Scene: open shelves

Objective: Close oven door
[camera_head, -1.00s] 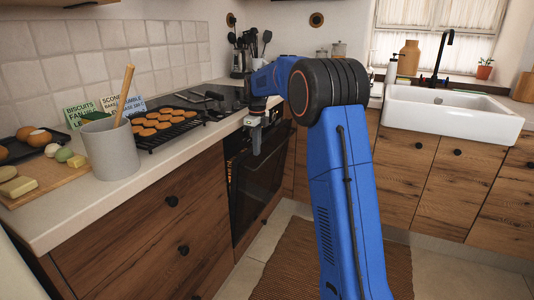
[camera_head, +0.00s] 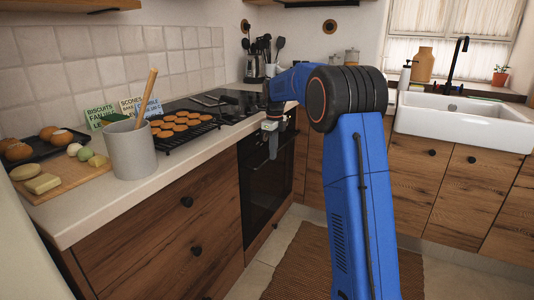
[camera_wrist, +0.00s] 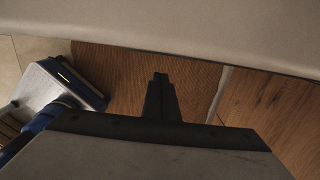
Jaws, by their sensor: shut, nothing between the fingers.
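The oven (camera_head: 262,195) with its black glass door is built into the wooden cabinets under the counter, left of my arm in the head view. Its door looks upright and about flush with the cabinet fronts; any small gap is too small to tell. My gripper (camera_head: 273,148) is shut and empty, pointing down in front of the upper part of the door and hiding some of it. Whether it touches the door cannot be told. In the wrist view my dark gripper fingers (camera_wrist: 160,88) are together, over wooden panels; the oven door is not clearly seen there.
The counter (camera_head: 190,172) runs beside the oven, with a rack of biscuits (camera_head: 180,128) and a grey pot (camera_head: 130,150) on it. A white sink (camera_head: 465,122) stands at the right. A brown rug (camera_head: 305,262) lies on the open floor.

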